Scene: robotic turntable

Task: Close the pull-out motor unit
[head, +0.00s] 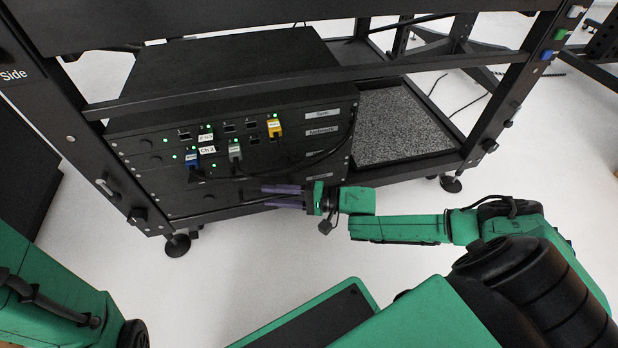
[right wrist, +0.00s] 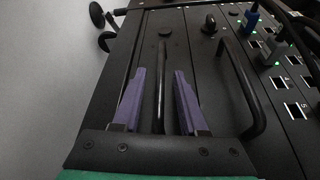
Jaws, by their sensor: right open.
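The black rack cabinet (head: 245,115) holds stacked units with front panels. The bottom panel (head: 200,200), likely the pull-out motor unit, lies low at the front; how far it stands out is hard to tell. My right gripper (head: 272,196) is in front of its lower right part, purple fingers pointing left. In the right wrist view the gripper (right wrist: 159,74) is open, with a slim black handle (right wrist: 161,85) between its fingers. The fingers are not closed on it; whether either touches it is unclear. My left gripper is not in view; only part of the left arm shows.
A second, looped handle (right wrist: 245,90) is right of the fingers in the right wrist view. Blue (head: 193,160), grey (head: 234,150) and yellow (head: 274,128) plugs with hanging cables stick out above. A grey speckled tray (head: 405,125) is at right.

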